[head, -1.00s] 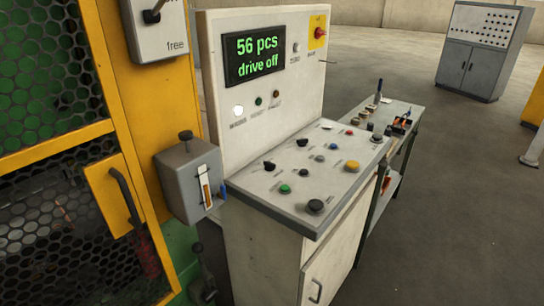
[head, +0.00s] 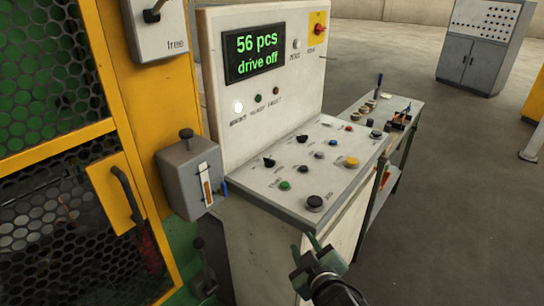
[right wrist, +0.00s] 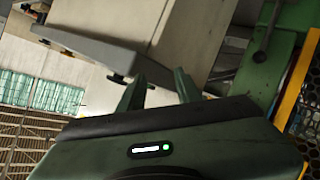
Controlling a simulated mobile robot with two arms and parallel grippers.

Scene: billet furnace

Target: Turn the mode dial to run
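The sloped control panel (head: 255,185) carries black rotary knobs, one at its left (head: 269,162) and one farther back (head: 302,139). Their labels are too small to read, so I cannot tell which is the mode dial or where it points. The screen (head: 254,53) reads "56 pcs, drive off". My right gripper (head: 308,245) is in front of the panel, below its front edge and apart from it. In the right wrist view its two fingers (right wrist: 160,85) stand apart with nothing between them. My left gripper is not in view.
Green (head: 285,185), yellow (head: 351,162) and large black (head: 315,203) buttons sit near the knobs. A red switch on a yellow plate (head: 318,30) is on the upright board. A grey box with a lever (head: 187,180) stands left. A side bench (head: 385,115) stands behind right.

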